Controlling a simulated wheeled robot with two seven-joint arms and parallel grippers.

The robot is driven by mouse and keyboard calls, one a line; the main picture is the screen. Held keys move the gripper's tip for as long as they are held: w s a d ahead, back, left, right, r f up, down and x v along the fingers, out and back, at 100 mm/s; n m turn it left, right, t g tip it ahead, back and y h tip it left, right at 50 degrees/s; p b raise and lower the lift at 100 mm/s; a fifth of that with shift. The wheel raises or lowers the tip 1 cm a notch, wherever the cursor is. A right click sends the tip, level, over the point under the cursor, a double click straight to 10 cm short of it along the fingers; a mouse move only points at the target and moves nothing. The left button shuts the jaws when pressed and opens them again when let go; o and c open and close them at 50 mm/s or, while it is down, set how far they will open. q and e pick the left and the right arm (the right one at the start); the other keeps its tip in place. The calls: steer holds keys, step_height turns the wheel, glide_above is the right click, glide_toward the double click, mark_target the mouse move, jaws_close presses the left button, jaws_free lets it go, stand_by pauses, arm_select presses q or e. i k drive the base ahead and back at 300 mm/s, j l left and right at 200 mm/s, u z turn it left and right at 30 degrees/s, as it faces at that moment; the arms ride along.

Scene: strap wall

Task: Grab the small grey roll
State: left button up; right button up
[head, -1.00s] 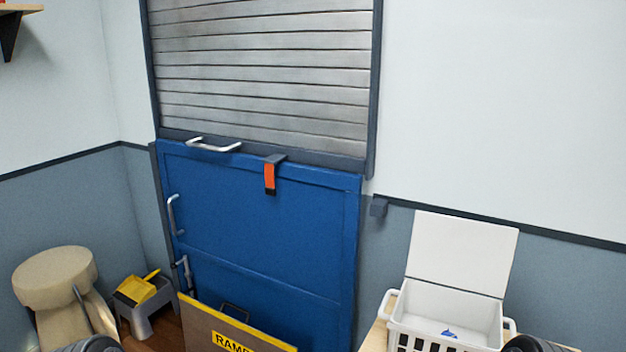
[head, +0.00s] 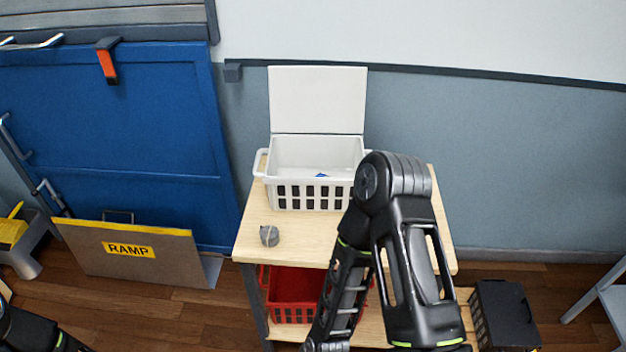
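The small grey roll (head: 269,236) lies on the front left part of the light wooden table top (head: 305,232), in front of the white basket. My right arm stands bent in front of the table's right half, and its gripper is hidden or out of the picture at the bottom. My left arm shows only as a dark piece at the lower left corner, with its gripper not visible. Nothing touches the roll.
A white basket (head: 320,196) with a raised lid stands at the back of the table. A red crate (head: 292,300) sits on the shelf below. A board marked RAMP (head: 128,250) leans against the blue door (head: 110,150). A black crate (head: 505,315) is at the lower right.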

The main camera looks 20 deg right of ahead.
mark_target(269, 233)
steer(key=i+j, duration=0.1)
steer(key=j, duration=0.3)
steer(key=i+j, duration=0.15)
steer(key=j, duration=0.2)
steer(key=i+j, duration=0.1)
steer(key=j, duration=0.3)
steer(key=z, duration=2.2)
